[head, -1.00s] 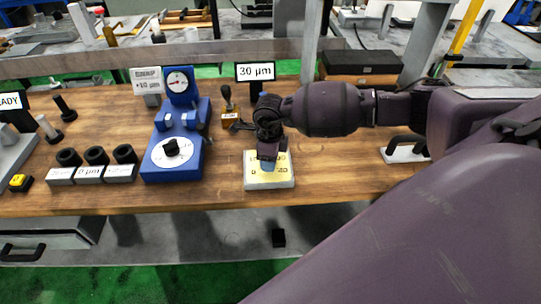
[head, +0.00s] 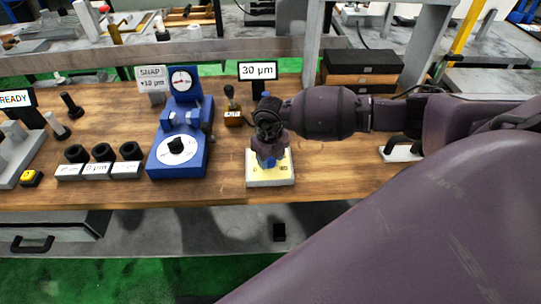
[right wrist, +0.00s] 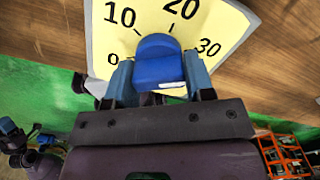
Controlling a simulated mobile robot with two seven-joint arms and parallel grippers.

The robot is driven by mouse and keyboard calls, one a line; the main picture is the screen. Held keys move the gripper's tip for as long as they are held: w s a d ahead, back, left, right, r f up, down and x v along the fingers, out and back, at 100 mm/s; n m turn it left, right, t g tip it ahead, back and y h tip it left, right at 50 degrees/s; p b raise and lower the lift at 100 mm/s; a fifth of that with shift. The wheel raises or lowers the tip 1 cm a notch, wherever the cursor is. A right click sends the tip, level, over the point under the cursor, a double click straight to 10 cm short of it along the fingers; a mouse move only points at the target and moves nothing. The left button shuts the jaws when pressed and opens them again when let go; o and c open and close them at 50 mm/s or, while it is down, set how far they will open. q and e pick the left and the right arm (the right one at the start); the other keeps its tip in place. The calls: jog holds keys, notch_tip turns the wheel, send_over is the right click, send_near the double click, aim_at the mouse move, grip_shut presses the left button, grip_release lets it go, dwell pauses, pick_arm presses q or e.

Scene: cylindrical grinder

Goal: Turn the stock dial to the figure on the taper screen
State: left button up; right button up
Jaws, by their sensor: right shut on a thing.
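The stock dial has a blue knob (right wrist: 156,58) on a pale yellow plate (right wrist: 226,28) marked 0, 10, 20 and 30. My right gripper (right wrist: 158,78) is shut on the knob, one finger on each side. A short white mark shows on the knob's near side, toward the gripper. In the head view the plate (head: 286,178) lies on the bench under my right gripper (head: 269,157), which hides most of the knob. The taper screen (head: 257,71) behind it reads 30 µm. My left gripper is out of view.
A blue gauge stand (head: 178,158) with a white dial is left of the plate. Several black rings on white labelled blocks (head: 97,171) stand further left. A sign (head: 150,79) reads SNAP +10 µm. Dark boxes (head: 360,80) lie behind my right arm. Bare wood surrounds the plate.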

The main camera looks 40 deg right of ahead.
jog(key=shift+m, duration=0.3)
jog(key=o, duration=0.9)
notch_tip(320, 180, up, 11)
jog(key=shift+f, duration=0.1)
dwell(0.7)
